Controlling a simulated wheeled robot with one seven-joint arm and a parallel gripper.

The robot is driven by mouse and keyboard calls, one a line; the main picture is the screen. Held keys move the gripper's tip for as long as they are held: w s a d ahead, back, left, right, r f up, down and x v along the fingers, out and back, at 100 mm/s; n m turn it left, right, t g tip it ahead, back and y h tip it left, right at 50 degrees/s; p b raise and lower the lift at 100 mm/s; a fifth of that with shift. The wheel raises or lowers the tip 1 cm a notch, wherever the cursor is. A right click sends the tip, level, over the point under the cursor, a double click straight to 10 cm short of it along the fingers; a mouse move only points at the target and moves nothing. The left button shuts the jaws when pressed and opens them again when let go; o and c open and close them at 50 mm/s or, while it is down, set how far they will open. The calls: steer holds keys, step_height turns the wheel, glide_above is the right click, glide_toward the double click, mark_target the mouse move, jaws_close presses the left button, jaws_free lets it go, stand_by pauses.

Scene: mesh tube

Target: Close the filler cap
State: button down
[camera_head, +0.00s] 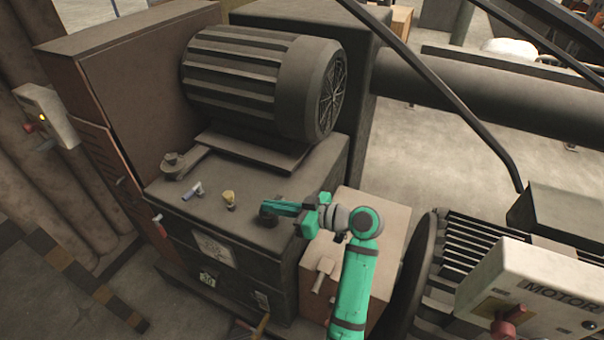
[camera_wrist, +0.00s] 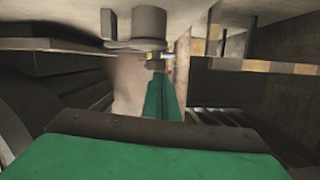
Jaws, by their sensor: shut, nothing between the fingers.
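A small dark round fitting (camera_head: 268,216), which looks like the filler cap, sits near the front right edge of the machine's top. My gripper (camera_head: 271,207) is green and shut, with its fingertips right at this fitting. I cannot tell whether they touch it. The wrist view is upside down and shows my shut green fingers (camera_wrist: 157,75) below a grey cylindrical fitting (camera_wrist: 148,25) with a wider lip and a dark tab beside it. Whether the cap is open is too small to tell.
A yellow fitting (camera_head: 229,199) and a silver valve (camera_head: 193,190) stand left of my gripper. A round grey fitting (camera_head: 172,164) stands at the far left. A large finned motor (camera_head: 255,80) rises behind. A brown box (camera_head: 385,225) is under my arm.

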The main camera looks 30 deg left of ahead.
steer(key=w+d+r, duration=0.1)
steer(key=d+r, duration=0.5)
steer(key=d, duration=0.3)
steer(key=shift+w+d+r, duration=0.2)
steer(key=shift+d, duration=0.1)
steer(key=shift+f, duration=0.1)
